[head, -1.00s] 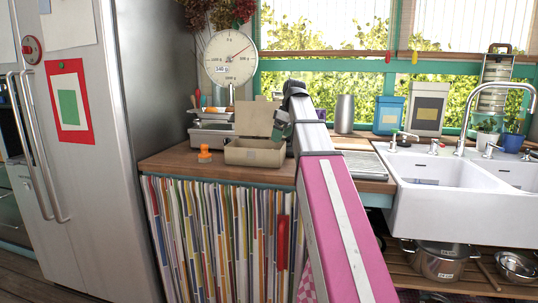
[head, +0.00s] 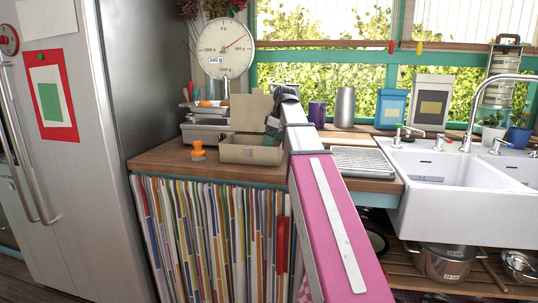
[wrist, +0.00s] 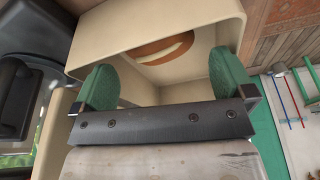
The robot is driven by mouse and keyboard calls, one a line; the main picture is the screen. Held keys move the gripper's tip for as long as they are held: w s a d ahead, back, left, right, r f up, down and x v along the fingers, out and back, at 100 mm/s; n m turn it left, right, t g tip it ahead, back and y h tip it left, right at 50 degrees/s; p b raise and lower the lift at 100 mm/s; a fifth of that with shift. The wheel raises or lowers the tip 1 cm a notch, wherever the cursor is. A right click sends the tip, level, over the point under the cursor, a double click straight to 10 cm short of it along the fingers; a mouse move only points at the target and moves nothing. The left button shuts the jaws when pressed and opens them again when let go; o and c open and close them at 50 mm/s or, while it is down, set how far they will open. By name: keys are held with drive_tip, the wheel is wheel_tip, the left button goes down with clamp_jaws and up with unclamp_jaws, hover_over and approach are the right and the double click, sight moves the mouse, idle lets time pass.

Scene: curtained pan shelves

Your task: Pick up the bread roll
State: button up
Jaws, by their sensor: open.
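The bread roll (wrist: 162,48), brown with a pale stripe, lies inside an open beige box (wrist: 115,32) in the wrist view. In the head view the beige box (head: 249,153) stands on the wooden counter, and the roll is hidden inside it. My gripper (wrist: 164,80) is open, its two green fingers apart at the box's mouth, with the roll beyond them and nothing between them. In the head view my gripper (head: 272,126) is at the right part of the box, partly hidden by my arm.
An orange-topped object (head: 198,150) stands left of the box. A dial scale (head: 224,48) is behind, and a raised beige lid (head: 251,112) stands at the box's back. A drying rack (head: 362,162) and white sink (head: 440,185) lie right. Bare counter shows at front left.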

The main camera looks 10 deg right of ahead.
drive_tip(key=shift+x, duration=2.55)
drive_tip(key=shift+w, duration=0.15)
drive_tip(key=c, duration=0.6)
drive_tip(key=shift+c, duration=0.2)
